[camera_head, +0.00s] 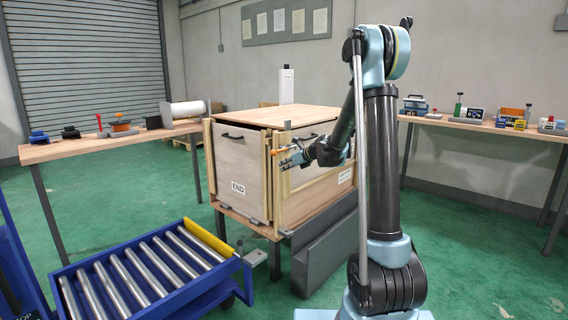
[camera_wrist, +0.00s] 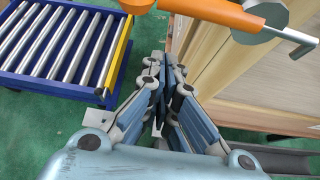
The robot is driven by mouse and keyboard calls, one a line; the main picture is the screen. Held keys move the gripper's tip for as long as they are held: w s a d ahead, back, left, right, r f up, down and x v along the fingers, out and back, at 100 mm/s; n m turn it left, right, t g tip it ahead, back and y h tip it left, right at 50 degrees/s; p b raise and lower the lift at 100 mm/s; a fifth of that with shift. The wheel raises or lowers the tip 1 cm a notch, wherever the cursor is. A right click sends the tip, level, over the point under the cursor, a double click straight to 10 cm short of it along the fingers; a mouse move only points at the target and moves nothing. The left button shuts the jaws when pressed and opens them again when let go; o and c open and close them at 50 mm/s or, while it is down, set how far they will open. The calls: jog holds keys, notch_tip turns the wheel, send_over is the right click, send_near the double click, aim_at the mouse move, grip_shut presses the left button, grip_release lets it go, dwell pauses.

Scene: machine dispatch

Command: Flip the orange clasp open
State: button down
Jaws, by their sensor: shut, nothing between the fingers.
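The orange clasp (camera_wrist: 212,11) crosses the top of the wrist view as a long bar with a grey bent rod at its right end. It lies beyond my fingertips, and part of it is cut off by the top edge. In the head view the clasp (camera_head: 281,150) is a small orange bit at the front corner post of the wooden crate (camera_head: 238,160). My gripper (camera_wrist: 163,70) is shut and empty. In the head view my gripper (camera_head: 292,160) is beside the crate's front corner, close to the clasp; I cannot tell whether they touch.
A blue roller cart (camera_head: 150,270) stands at the front left. Wooden tables with small items stand at left (camera_head: 95,147) and right (camera_head: 500,130). Green floor is open between the cart and left table.

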jog(key=v, duration=0.9)
jog(key=s+d+n+g+h, duration=0.1)
jog(key=s+d+n, duration=0.1)
jog(key=s+n, duration=0.35)
jog(key=s+d+n+g+h, duration=0.1)
jog(key=s+d+n, duration=0.1)
jog(key=s, duration=0.6)
jog(key=s+d+f+n+g+h, duration=0.1)
jog(key=s+d+f+n, duration=0.3)
jog(key=s, duration=0.6)
jog(key=s+d+f+n+g+h, duration=0.1)
jog(key=s+d+f+n+h, duration=0.3)
jog(key=s, duration=0.7)
jog(key=s+d+f+n+g+h, duration=0.1)
jog(key=s+d+f+n+h, duration=0.1)
jog(key=s+d+f+n, duration=0.2)
jog(key=s+d+n, duration=0.3)
jog(key=s+n, duration=0.3)
jog(key=s, duration=0.1)
jog(key=shift+d+f, duration=0.2)
jog(key=shift+d, duration=0.15)
jog(key=shift+n, duration=0.25)
jog(key=shift+w+f, duration=0.2)
jog(key=shift+w, duration=0.2)
jog(key=shift+d, duration=0.1)
